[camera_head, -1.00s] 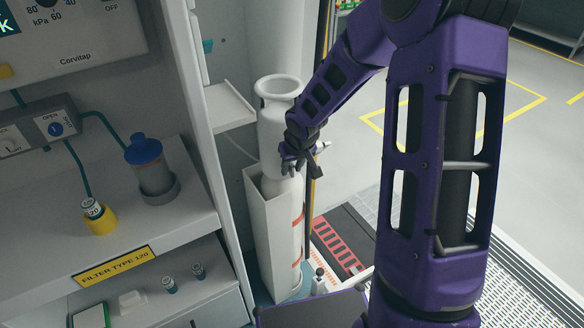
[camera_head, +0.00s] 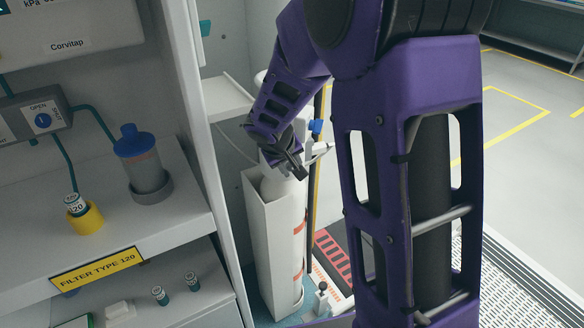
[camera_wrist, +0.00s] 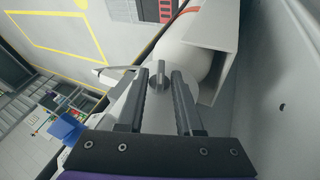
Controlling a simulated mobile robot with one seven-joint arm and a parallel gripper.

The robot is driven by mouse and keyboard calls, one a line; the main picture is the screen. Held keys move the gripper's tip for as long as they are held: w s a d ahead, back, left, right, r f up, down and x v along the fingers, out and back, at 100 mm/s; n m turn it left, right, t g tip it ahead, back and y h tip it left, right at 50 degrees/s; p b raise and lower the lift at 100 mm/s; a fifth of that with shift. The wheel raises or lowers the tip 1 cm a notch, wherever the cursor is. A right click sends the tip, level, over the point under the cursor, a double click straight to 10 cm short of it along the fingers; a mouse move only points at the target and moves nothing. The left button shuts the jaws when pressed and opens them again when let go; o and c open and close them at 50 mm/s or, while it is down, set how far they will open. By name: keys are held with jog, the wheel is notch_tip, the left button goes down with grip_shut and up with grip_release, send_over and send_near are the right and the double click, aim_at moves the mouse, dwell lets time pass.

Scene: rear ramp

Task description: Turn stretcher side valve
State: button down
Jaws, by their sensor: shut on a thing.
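The stretcher side valve shows as a small grey knob (camera_wrist: 158,74) on a white cylinder (camera_wrist: 176,52) in the wrist view. My gripper (camera_wrist: 161,76) is at this knob, with one dark finger on each side of it, shut on it. In the head view my gripper (camera_head: 297,166) is at the upper part of the white cylinder (camera_head: 293,188), and the arm hides the valve and most of the cylinder's top. The cylinder stands upright in a white open-sided holder (camera_head: 264,235).
A shelf at left bears a blue-capped canister (camera_head: 146,168) and a yellow cup (camera_head: 86,219). A white wall panel (camera_head: 190,100) stands left of the cylinder. A blue piece (camera_head: 316,127) is close right of my gripper. Open floor (camera_head: 510,110) lies to the right.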

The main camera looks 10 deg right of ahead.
jog(key=shift+s+f, duration=0.1)
jog(key=c, duration=0.9)
grip_release()
jog(key=shift+c, duration=0.2)
jog(key=p+v, duration=0.3)
jog(key=v, duration=1.4)
jog(key=shift+r, duration=0.2)
jog(key=shift+a, duration=0.15)
